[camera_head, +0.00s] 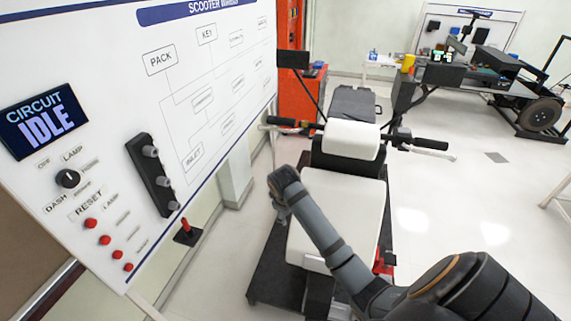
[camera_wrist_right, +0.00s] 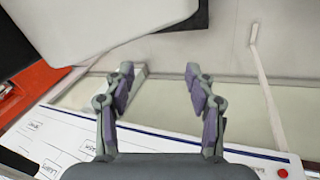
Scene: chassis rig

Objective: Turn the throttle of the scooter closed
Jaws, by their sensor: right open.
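The scooter's handlebar spans the middle of the head view. It has a black left grip (camera_head: 281,121) and a black right grip (camera_head: 430,144), each with a lever beside it. The picture does not show which grip is the throttle or how far it is turned. My left gripper is out of view.
A white wall board with a display (camera_head: 45,120) reading CIRCUIT IDLE, a knob and red buttons stands at left.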

